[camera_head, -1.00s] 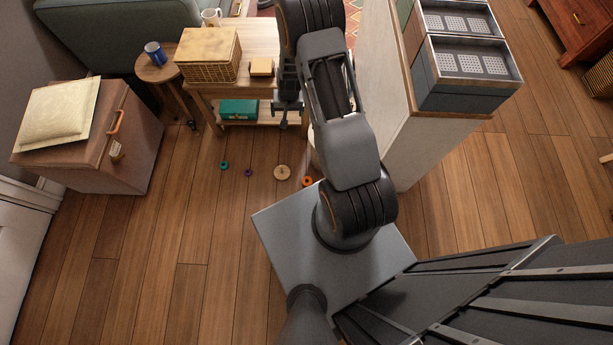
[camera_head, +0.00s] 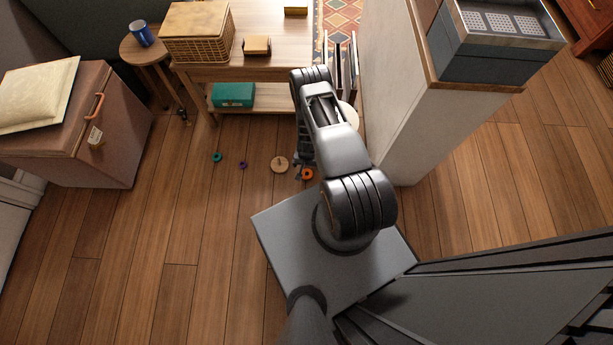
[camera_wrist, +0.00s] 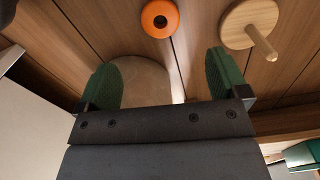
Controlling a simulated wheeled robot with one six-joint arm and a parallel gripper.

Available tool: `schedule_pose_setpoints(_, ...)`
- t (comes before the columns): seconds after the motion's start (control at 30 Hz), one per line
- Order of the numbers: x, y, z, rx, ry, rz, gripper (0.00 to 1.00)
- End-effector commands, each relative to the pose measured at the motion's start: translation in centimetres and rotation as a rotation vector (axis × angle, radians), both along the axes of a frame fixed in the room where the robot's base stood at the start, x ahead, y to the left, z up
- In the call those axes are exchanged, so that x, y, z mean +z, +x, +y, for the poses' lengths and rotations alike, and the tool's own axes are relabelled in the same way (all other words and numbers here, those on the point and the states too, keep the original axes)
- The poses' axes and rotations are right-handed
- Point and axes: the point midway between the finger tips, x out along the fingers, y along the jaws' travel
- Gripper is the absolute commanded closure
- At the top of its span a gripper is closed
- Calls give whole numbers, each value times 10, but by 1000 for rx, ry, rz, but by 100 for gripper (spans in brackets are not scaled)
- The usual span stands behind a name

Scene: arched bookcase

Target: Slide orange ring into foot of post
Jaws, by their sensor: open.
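The orange ring (camera_head: 307,174) lies flat on the wooden floor, and it also shows at the top middle of the wrist view (camera_wrist: 160,19). The wooden post on its round base (camera_head: 280,163) stands on the floor to the left of the ring; in the wrist view the post (camera_wrist: 261,42) points up from its disc at the upper right. My gripper (camera_wrist: 163,80) is open and empty, with green finger pads wide apart. In the wrist view the ring is beyond the fingertips, not between them. In the head view my arm hides most of the gripper, low near the ring.
A teal ring (camera_head: 216,157) and a purple ring (camera_head: 242,165) lie on the floor to the left. A wooden table (camera_head: 270,68) with a green box (camera_head: 233,95) on its shelf stands behind. A tall white cabinet (camera_head: 400,110) is at right.

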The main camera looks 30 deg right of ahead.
Motion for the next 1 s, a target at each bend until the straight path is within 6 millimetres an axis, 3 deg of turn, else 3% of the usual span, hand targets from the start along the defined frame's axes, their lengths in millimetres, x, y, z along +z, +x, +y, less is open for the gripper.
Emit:
schedule_pose_setpoints(0.03, -16, 0, 0, -1, 0, 0, 7)
schedule_pose_setpoints(0.3, -56, 0, 0, 0, 1, 1, 7)
schedule_pose_setpoints(0.67, -68, 0, 0, -1, 1, 1, 7)
schedule_pose_setpoints(1.0, -98, 2, -2, -1, 1, 0, 7)
